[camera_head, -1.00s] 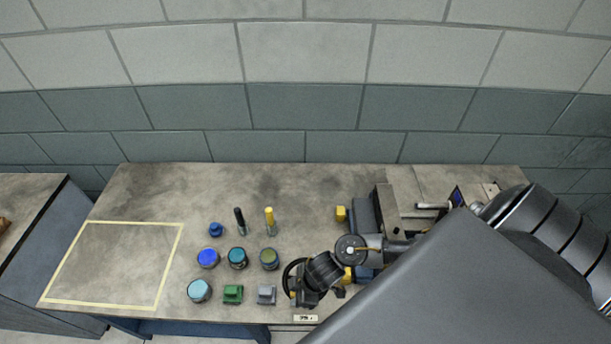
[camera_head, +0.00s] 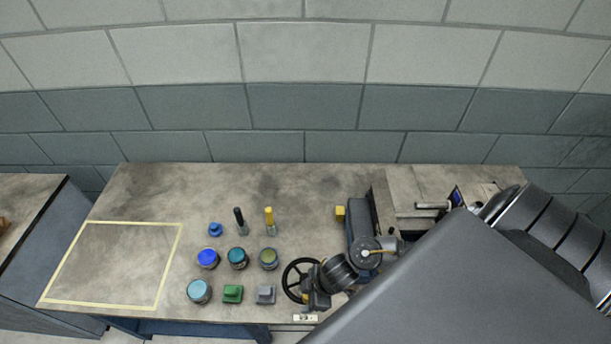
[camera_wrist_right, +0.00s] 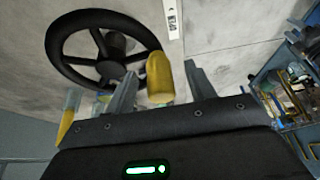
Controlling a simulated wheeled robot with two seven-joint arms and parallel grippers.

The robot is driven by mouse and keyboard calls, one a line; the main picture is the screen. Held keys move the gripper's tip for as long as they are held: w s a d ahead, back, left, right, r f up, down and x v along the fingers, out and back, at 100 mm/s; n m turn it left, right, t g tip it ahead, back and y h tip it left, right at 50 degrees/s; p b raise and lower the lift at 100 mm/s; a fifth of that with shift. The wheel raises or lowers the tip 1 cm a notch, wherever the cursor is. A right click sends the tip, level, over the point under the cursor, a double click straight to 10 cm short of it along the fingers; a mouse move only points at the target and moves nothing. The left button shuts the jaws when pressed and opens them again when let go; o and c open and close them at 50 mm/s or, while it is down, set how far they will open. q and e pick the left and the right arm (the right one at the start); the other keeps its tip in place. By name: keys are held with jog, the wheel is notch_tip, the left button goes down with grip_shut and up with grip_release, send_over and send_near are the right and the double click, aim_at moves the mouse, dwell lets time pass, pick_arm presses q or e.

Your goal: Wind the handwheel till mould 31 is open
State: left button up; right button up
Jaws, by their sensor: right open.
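The black handwheel (camera_head: 285,278) is at the front of the bench, left of the dark mould block (camera_head: 359,214). My right gripper (camera_head: 310,299) is at the wheel's lower right rim. In the right wrist view, the handwheel (camera_wrist_right: 57,58) shows at upper left, with its yellow knob (camera_wrist_right: 159,78) standing between the two fingers of my right gripper (camera_wrist_right: 161,88). The fingers are apart, with gaps visible beside the knob. My right arm hides part of the mould, so I cannot tell how far open it is. My left gripper is not in view.
Several round pots, such as a blue-topped one (camera_head: 207,258), a green block (camera_head: 233,293) and a grey block (camera_head: 266,294) stand left of the wheel. A small label (camera_head: 305,317) lies at the front edge. A taped square (camera_head: 112,262) is empty.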

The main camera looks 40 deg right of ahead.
jog(key=shift+w+a+r, duration=0.1)
jog(key=shift+r, duration=4.45)
jog(key=shift+f, duration=0.1)
